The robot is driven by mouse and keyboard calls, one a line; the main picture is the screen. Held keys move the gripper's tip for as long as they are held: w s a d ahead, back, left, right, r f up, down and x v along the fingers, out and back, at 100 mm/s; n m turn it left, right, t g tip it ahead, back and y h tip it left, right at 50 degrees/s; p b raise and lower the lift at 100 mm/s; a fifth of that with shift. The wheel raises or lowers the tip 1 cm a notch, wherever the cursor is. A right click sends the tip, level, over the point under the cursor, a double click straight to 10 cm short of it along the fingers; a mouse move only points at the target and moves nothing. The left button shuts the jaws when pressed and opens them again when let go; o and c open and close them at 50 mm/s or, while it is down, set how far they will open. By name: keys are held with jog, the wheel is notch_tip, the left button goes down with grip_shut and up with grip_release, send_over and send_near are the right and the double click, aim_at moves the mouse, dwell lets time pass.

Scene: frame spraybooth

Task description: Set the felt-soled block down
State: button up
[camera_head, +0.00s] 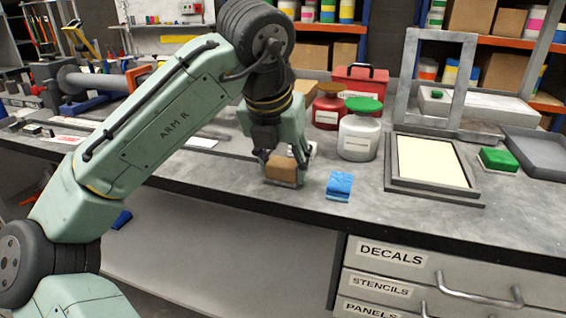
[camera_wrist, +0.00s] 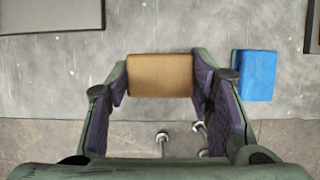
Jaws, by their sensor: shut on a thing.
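The felt-soled block is a tan-brown block (camera_head: 282,168) with a thin greyish layer under it, near the front edge of the grey workbench (camera_head: 400,215). It also shows in the wrist view (camera_wrist: 160,75), squarely between the fingers. My gripper (camera_head: 287,158) is shut on it from both sides, pointing down. In the wrist view my gripper (camera_wrist: 161,82) has a finger on each short end of the block. The block looks level and very near the bench top; I cannot tell whether its sole touches. The fingers and arm partly hide it in the head view.
Behind stand a white jar with a green lid (camera_head: 359,140) and a red jar (camera_head: 328,108). A framed cream panel (camera_head: 432,163) and a green-topped block (camera_head: 499,160) are farther right. The bench's front edge is close.

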jog(key=shift+f, duration=0.15)
jog(key=o, duration=1)
jog(key=shift+r, duration=0.2)
jog(key=p+v, duration=0.1)
jog(key=v, duration=1)
jog(key=shift+s+r+p, duration=0.15)
jog(key=shift+r+p, duration=0.15)
jog(key=shift+r, duration=0.1)
